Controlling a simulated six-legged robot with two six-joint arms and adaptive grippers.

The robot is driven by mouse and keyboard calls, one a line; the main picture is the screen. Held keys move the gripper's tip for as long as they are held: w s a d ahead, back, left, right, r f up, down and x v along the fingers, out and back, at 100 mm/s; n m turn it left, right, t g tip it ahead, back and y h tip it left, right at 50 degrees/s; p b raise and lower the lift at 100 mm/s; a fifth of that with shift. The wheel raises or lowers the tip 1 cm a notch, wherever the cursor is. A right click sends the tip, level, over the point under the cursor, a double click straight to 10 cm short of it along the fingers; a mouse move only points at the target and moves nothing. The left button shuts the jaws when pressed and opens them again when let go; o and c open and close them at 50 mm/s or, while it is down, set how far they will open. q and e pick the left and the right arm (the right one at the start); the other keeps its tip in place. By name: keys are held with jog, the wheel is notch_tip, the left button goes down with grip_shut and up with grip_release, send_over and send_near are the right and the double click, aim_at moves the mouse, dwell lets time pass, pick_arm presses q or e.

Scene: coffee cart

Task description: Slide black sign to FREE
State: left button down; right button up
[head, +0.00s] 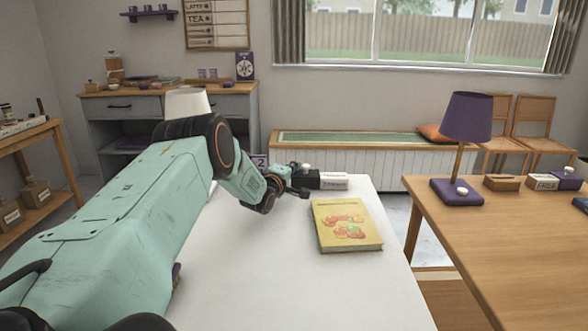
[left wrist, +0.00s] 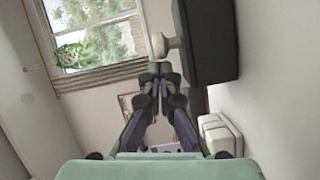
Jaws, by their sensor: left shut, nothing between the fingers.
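The black sign (head: 309,180) is a dark sliding block with a white knob (head: 306,167), at the far edge of the white table. It covers the left part of a pale sign base (head: 333,181), whose lettering on the right is too small to read surely. My left gripper (head: 303,191) is shut and empty, just left of and in front of the black block. In the left wrist view, the shut fingertips (left wrist: 160,72) are close to the white knob (left wrist: 165,45) and the black block (left wrist: 208,40). I cannot tell whether they touch. My right gripper is out of view.
A yellow book (head: 346,226) lies on the white table (head: 270,265), right of my left arm. A white lamp (head: 187,103) stands behind the arm.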

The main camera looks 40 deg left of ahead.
aim_at(324, 178)
pick_arm(q)
jog(key=w+d+b, duration=0.2)
jog(key=d, duration=0.1)
jog(key=w+d+b, duration=0.2)
jog(key=w+d, duration=0.1)
jog(key=shift+w+d+f, duration=0.1)
jog(key=shift+w+d, duration=0.45)
jog(key=shift+d, duration=0.05)
jog(key=shift+d+r, duration=0.1)
jog(key=shift+r, duration=0.1)
